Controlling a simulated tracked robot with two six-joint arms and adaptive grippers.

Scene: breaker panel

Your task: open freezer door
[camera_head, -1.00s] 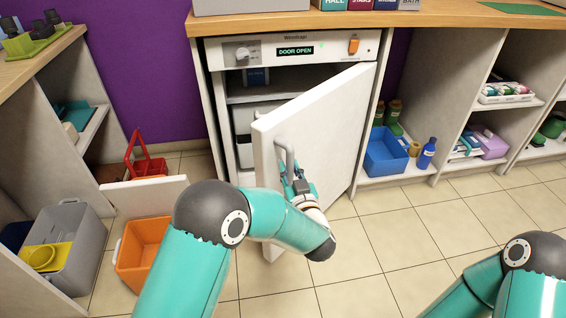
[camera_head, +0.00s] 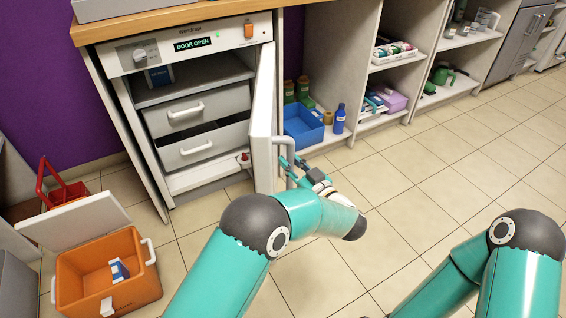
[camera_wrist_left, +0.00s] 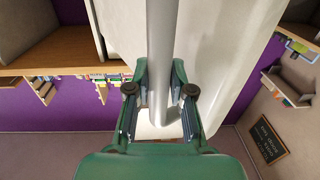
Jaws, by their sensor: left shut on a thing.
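The freezer (camera_head: 190,75) stands under the counter with its door (camera_head: 263,110) swung wide, seen nearly edge-on in the head view. Its panel display (camera_head: 193,44) reads "DOOR OPEN". Inside are a shelf and two white drawers (camera_head: 205,148). My left gripper (camera_head: 291,166) is shut on the door's grey handle (camera_head: 282,143). In the left wrist view the handle bar (camera_wrist_left: 163,70) runs between the two fingers (camera_wrist_left: 160,105), with the white door (camera_wrist_left: 225,50) behind it. My right arm shows at the lower right, but its gripper is out of view.
An orange cooler (camera_head: 108,275) with its white lid (camera_head: 75,220) raised stands on the floor at left, near a red basket (camera_head: 66,192). A blue bin (camera_head: 303,128) and a blue bottle (camera_head: 339,119) sit on the low shelf right of the door. The floor at right is clear.

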